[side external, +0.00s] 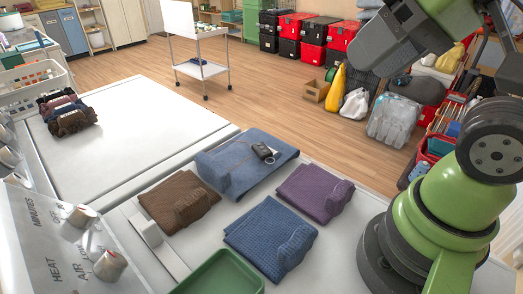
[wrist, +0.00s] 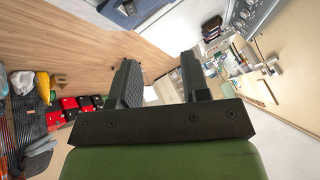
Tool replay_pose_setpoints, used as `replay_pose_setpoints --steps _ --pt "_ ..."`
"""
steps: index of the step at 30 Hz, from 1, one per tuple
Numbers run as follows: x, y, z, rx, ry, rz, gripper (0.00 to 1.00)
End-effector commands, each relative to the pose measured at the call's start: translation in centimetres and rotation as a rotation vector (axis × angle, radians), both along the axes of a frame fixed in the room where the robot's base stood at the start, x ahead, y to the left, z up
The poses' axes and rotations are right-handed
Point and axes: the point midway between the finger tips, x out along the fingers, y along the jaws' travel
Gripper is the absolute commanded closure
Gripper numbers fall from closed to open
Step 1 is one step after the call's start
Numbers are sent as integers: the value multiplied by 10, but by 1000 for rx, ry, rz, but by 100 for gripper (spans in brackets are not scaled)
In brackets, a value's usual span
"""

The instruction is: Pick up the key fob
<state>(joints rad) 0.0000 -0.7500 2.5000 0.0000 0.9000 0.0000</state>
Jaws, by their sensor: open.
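The key fob (side external: 263,151) is small and dark. It lies on a folded blue towel (side external: 225,180) at the back of the white work surface in the side external view. My gripper (wrist: 158,75) is open and empty in the wrist view, with its two dark fingers apart. In the side external view my arm's end is high at the upper right, well above and away from the fob, and its fingers are not clear. In the wrist view a bluish cloth (wrist: 140,15) shows at the top edge; I cannot tell the fob there.
A brown towel (side external: 168,204), a purple towel (side external: 305,190) and another blue towel (side external: 252,238) lie around the fob's towel. A green tote (side external: 225,276) stands at the front. Rolled dark cloths (side external: 68,116) lie at the far left. The white table (side external: 145,125) between is bare.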

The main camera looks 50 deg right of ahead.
Motion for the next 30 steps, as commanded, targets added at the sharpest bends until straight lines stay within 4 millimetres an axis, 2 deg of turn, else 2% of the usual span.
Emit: replay_pose_setpoints --steps 8,12,21,26,30 --pt "0 0 0 0 0 0 57" --pt "0 0 0 0 0 0 34" --pt "2 0 1 -2 6 0 34" --pt "25 -4 5 -19 66 -3 34" --pt "67 -10 4 -49 161 -6 34"
